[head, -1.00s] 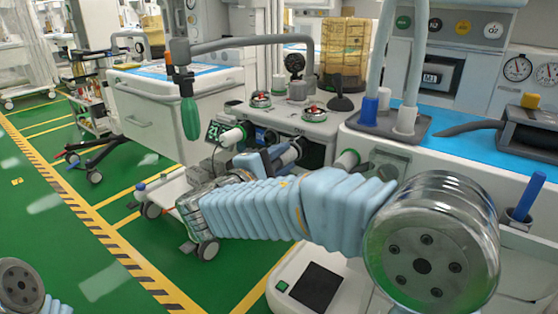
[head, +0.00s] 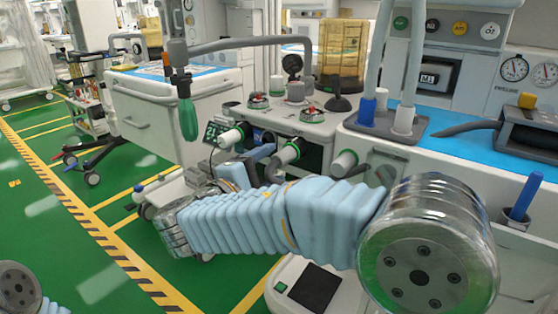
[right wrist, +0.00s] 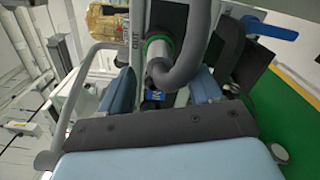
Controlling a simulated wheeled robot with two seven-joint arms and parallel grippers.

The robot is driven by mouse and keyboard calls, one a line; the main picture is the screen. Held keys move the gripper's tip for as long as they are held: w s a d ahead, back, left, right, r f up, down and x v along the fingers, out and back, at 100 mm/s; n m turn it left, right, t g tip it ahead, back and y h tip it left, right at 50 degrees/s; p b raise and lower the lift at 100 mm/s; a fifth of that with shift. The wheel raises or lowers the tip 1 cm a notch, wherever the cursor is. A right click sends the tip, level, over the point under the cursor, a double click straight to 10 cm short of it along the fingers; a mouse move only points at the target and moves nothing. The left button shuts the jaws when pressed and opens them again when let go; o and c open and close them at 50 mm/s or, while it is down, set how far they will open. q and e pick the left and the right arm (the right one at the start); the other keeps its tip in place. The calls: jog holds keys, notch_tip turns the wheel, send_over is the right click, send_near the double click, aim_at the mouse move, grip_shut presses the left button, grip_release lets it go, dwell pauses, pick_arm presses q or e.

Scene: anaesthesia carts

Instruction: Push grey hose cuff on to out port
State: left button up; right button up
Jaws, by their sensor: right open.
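The out port (right wrist: 152,40), marked OUT and ringed in green, shows in the right wrist view at top centre. The grey hose (right wrist: 185,62) bends round in front of it, its cuff (right wrist: 160,58) close to the ring. I cannot tell whether the cuff is fully seated. My right gripper (right wrist: 163,84) is open, its blue fingers apart on either side of the cuff and hose, with no clear contact. In the head view the right gripper (head: 250,164) is near the green-ringed fittings below the machine's top, partly hidden by my arm. My left gripper is out of view.
Another green-ringed fitting (head: 343,163) sticks out to the right. A green bag (head: 187,118) hangs at the left from a grey arm (head: 245,42). An amber canister (head: 341,66) stands behind. Green floor is clear at the left.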

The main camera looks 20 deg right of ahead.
jog(key=v, duration=0.9)
jog(key=shift+s+a, duration=0.25)
